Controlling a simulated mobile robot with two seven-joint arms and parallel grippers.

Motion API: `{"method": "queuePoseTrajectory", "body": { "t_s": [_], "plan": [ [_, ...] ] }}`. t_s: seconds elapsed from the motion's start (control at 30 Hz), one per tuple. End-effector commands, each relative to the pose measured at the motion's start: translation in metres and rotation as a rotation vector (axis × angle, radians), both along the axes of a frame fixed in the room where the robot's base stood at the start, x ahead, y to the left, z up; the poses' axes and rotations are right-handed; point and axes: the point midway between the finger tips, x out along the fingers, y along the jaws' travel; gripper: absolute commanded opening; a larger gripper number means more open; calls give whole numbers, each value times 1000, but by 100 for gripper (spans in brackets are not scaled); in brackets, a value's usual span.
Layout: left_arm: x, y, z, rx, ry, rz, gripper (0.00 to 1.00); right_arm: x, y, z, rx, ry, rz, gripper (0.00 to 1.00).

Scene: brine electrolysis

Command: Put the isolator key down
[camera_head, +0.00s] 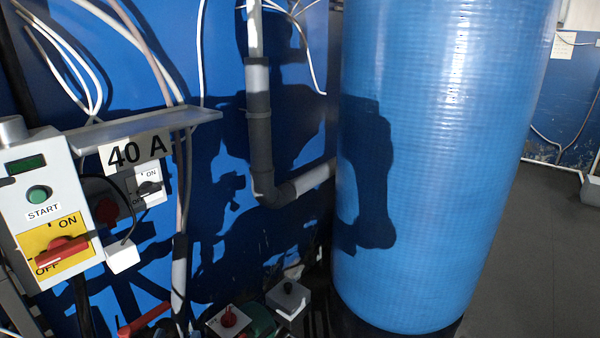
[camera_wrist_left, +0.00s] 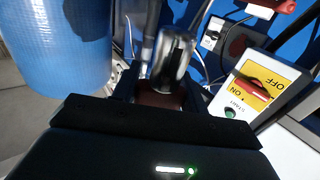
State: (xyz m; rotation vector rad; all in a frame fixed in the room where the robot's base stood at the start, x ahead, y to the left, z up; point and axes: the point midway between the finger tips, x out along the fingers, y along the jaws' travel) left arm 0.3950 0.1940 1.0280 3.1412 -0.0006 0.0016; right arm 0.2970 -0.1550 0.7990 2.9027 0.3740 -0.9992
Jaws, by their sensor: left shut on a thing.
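My left gripper (camera_wrist_left: 160,98) shows in the left wrist view, its dark body across the bottom. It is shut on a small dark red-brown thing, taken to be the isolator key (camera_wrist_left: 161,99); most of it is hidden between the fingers. A blurred shiny rounded metal piece (camera_wrist_left: 173,58) shows just beyond it; I cannot tell whether it is part of the key. The left gripper and key cannot be made out in the head view. My right gripper is in neither view.
A control box (camera_head: 65,195) with a green START button and red ON/OFF handle stands at the left. A narrow grey shelf (camera_head: 150,126) juts out above the 40 A label (camera_head: 135,152). A big blue tank (camera_head: 440,150) fills the right. Pipes and cables run between.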

Motion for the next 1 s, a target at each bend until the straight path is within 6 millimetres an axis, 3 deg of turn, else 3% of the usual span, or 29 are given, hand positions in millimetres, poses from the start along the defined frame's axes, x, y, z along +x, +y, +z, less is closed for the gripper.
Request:
{"method": "queuePoseTrajectory", "body": {
  "t_s": [0.57, 0.77, 1.0],
  "plan": [
    [2, -8, 8, 3, -7, -44, 16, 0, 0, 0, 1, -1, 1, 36],
    [3, -36, 28, 8, -10, -191, 16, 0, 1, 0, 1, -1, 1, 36],
    [5, -81, 62, 8, -12, -430, 16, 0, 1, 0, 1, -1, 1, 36]
  ]
}}
